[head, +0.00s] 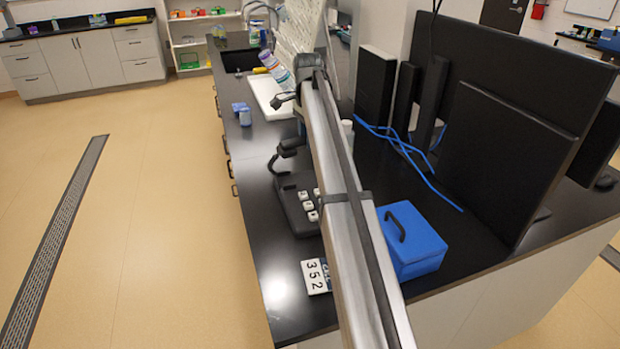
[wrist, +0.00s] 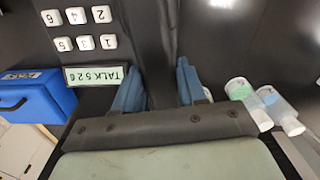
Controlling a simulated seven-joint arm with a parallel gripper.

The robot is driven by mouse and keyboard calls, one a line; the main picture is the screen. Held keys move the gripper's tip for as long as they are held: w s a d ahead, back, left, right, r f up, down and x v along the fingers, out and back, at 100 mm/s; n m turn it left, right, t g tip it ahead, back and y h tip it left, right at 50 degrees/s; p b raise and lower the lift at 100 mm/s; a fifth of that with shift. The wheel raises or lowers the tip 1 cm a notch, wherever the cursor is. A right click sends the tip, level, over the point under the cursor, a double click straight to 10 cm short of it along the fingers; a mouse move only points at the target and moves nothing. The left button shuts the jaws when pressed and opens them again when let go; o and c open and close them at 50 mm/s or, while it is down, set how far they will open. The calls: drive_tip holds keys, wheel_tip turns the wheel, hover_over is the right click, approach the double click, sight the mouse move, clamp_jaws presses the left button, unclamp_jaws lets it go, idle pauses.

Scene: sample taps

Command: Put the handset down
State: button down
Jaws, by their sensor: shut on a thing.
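My gripper (wrist: 158,88) has its blue fingers shut on the dark handset (wrist: 158,70), which runs up between them in the wrist view. In the head view a curved black piece (head: 273,162), which looks like the handset, stands above the far end of the phone base. My arm hides most of the gripper there. The black phone base (head: 292,222) with white number keys lies on the dark bench. Its keys (wrist: 80,28) show upside down at the upper left of the wrist view. I cannot tell whether the handset touches the base.
A blue box with a handle (head: 413,240) stands right of my arm. A number sign (head: 315,277) lies near the bench's front. Small blue-capped containers (head: 243,115) and a white tray (head: 268,97) are farther back. Monitors (head: 515,150) and blue cables (head: 410,152) fill the right side.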

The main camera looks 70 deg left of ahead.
sight(309, 177)
drive_tip(key=shift+d+m, duration=0.3)
drive_tip(key=shift+m, duration=0.5)
drive_tip(key=shift+w+f, duration=0.1)
drive_tip(key=shift+f, duration=4.85)
drive_tip(key=shift+f, duration=0.1)
drive_tip(key=c, duration=0.6)
unclamp_jaws()
drive_tip(key=shift+c, duration=0.2)
wheel_tip(309, 177, up, 12)
drive_tip(key=shift+r, duration=0.15)
